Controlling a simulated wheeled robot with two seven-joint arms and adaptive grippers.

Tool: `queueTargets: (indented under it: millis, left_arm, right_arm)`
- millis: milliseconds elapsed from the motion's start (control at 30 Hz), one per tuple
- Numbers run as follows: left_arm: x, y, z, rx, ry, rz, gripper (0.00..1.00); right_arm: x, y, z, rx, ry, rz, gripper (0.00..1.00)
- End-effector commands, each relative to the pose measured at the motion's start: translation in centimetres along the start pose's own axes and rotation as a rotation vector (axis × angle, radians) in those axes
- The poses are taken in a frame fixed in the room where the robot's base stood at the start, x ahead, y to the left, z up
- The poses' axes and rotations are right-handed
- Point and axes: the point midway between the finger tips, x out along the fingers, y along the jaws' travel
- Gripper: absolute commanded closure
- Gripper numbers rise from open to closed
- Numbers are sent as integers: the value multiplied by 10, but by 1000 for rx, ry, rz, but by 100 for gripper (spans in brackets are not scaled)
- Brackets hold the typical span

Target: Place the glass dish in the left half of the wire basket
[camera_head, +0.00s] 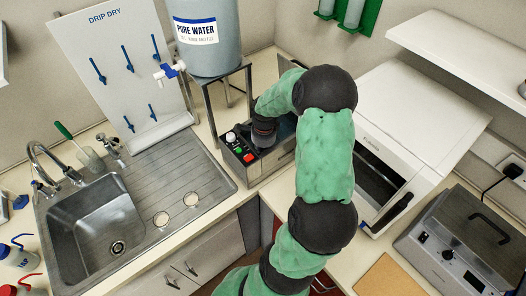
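Two small round clear dishes with pale rims, which look like glass dishes, lie on the sink's ribbed drainboard: a nearer dish (161,219) and a farther dish (191,199). One of my arms, green with black joints, rises from the bottom middle and bends over to the steel and black bench unit with coloured buttons. The dark end of that arm, seemingly my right gripper (264,135), points down at this unit. Its fingertips and anything between them are hidden. No wire basket can be made out; the unit's inside is mostly hidden by the arm. My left gripper is not in view.
The steel sink (82,262) is at left, with a drip-dry board (112,62) behind it. A pure water tank (207,45) stands on a frame behind the button unit (246,157). At right are a white open-fronted cabinet (425,110) and a grey lidded box (460,240).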

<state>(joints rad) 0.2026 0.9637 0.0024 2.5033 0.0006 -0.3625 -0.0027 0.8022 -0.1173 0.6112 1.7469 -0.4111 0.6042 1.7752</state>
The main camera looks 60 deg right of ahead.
Motion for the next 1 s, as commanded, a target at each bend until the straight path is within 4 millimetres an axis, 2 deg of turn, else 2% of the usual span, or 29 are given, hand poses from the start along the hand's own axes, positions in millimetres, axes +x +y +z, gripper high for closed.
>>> queueTargets:
  millis: [100, 467, 500, 533, 867, 1000]
  left_arm:
    - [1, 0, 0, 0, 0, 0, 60]
    - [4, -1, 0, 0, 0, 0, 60]
    - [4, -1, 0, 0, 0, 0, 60]
    - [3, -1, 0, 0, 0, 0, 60]
    - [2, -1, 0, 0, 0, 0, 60]
    - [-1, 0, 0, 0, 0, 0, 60]
  right_arm:
    - [7, 0, 0, 0, 0, -2, 100]
    - [10, 0, 0, 0, 0, -2, 100]
    - [10, 0, 0, 0, 0, -2, 88]
    - [10, 0, 0, 0, 0, -2, 84]
    - [8, 0, 0, 0, 0, -1, 84]
    - [0, -1, 0, 1, 0, -4, 84]
